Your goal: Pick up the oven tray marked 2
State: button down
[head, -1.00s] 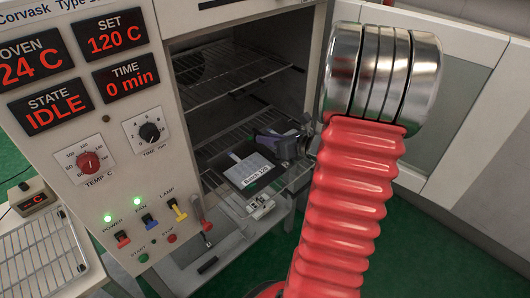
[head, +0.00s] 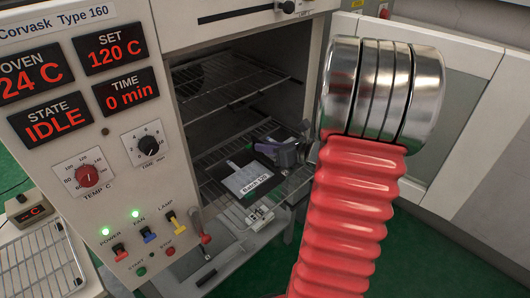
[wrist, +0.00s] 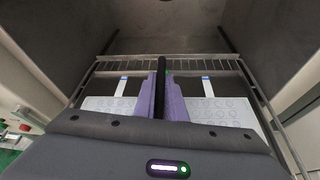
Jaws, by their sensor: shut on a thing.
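The oven tray (head: 240,188), dark-edged with pale film on it and a label reading Batch 125, is at the mouth of the open oven in the head view. No mark 2 is readable on it. My gripper (head: 287,153) is at its right rear side, partly hidden by my red arm. In the wrist view my gripper's purple fingers (wrist: 161,96) are shut on an upright black piece of the tray, between two pale dotted film sheets. My gripper's grey body hides the near part of the tray.
A wire shelf (head: 235,92) crosses the oven above the tray. The open door (head: 455,110) stands at the right. The control panel (head: 90,130) is at the left, with a wire rack (head: 38,268) beside it. A small white item (head: 260,214) lies below the tray.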

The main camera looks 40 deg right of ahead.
notch_tip(320, 180, up, 8)
jog(key=shift+r, duration=0.2)
dwell(0.8)
